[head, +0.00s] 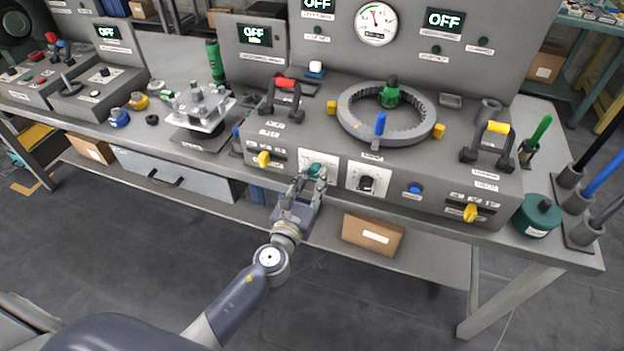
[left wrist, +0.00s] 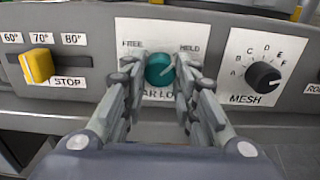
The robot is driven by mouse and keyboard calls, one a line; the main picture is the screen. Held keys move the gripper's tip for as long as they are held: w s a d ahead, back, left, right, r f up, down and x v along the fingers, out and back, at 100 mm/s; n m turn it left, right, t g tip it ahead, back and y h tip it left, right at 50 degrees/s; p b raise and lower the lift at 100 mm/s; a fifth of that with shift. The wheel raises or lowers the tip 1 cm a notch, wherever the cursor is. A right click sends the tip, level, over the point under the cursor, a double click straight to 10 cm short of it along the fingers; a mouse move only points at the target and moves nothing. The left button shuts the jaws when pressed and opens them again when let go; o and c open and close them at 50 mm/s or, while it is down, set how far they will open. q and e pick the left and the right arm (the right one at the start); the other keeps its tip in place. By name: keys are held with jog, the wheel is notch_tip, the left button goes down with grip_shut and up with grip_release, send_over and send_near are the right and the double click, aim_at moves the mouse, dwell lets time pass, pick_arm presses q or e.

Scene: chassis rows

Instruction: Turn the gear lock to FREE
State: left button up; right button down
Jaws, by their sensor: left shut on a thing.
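The gear lock is a round teal knob (left wrist: 160,69) on a white plate (left wrist: 133,27) on the front face of the grey console. The knob also shows in the head view (head: 317,169). My left gripper (left wrist: 160,76) is shut on the knob, with one finger at each side; it also shows in the head view (head: 311,179). I cannot tell which way the knob points. My right gripper is not in view.
A black MESH dial (left wrist: 263,76) sits right of the lock, and a yellow slider (left wrist: 39,66) sits left of it. A gear ring (head: 350,126) with a blue handle stands on the console top. A cardboard box (head: 372,237) lies on the shelf below.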

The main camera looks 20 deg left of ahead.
pick_arm(q)
jog(key=shift+n, duration=0.4)
jog(key=n+b, duration=0.1)
jog(key=n, duration=0.2)
jog(key=shift+n+b, duration=0.3)
jog(key=shift+n, duration=0.1)
jog(key=n+b, duration=0.1)
jog(key=n, duration=0.3)
jog(key=shift+n, duration=0.3)
jog(key=n, duration=0.4)
jog(key=shift+n+b, duration=0.3)
jog(key=n, duration=0.4)
jog(key=o, duration=1.1)
